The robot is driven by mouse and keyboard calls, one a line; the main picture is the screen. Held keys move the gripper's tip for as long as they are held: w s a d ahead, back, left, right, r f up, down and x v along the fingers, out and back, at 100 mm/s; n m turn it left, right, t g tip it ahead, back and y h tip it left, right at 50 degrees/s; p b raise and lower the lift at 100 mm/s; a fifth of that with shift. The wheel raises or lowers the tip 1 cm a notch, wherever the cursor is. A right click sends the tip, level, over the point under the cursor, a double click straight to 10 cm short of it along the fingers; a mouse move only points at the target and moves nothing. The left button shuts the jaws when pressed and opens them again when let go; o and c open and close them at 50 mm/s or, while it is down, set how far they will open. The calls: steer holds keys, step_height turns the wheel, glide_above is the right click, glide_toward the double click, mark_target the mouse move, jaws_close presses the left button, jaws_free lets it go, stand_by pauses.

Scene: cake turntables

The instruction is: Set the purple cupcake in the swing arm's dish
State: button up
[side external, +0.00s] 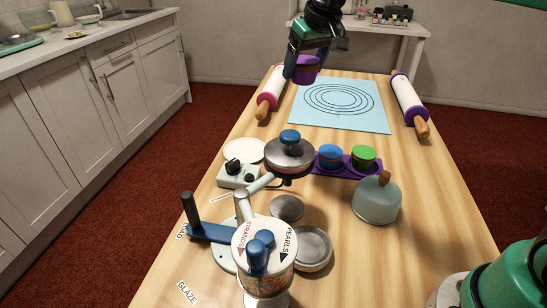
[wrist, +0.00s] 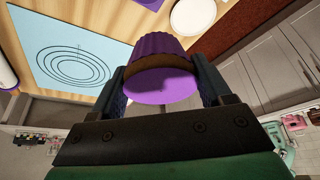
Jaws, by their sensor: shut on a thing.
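The purple cupcake (side external: 306,70) is between the fingers of my gripper (side external: 302,64), above the far end of the table. In the wrist view my gripper (wrist: 163,82) is shut on the purple cupcake (wrist: 160,47), one finger on each side. A blue lever with a black upright handle, which looks like the swing arm (side external: 212,233), is at the near left, by the dispenser. Two round metal dishes lie near it, a smaller one (side external: 287,208) and a larger one (side external: 314,250). I cannot tell which dish belongs to the swing arm.
The dispenser (side external: 265,250) and a blue-knobbed metal head (side external: 289,155) stand tall mid-table. A purple tray (side external: 331,171) holds blue and green cupcakes. A grey dome (side external: 377,202) stands to the right. Rolling pins (side external: 270,92) (side external: 409,102) flank the blue mat (side external: 340,118).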

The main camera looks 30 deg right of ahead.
steer(key=s+a+r+n+y, duration=0.1)
steer(key=s+a+n+y, duration=0.2)
steer(key=s+a+n, duration=0.45)
steer(key=n+g+y, duration=0.2)
steer(key=n+g, duration=0.2)
steer(key=n, duration=0.5)
glide_above(301, 249)
steer(key=d, duration=0.1)
step_height(301, 249, down, 15)
steer(key=shift+s+d+f, duration=0.1)
steer(key=shift+d, duration=0.05)
steer(key=shift+f, duration=2.3)
steer(key=shift+f, duration=0.15)
steer(key=o, duration=1.2)
steer(key=shift+o, duration=0.2)
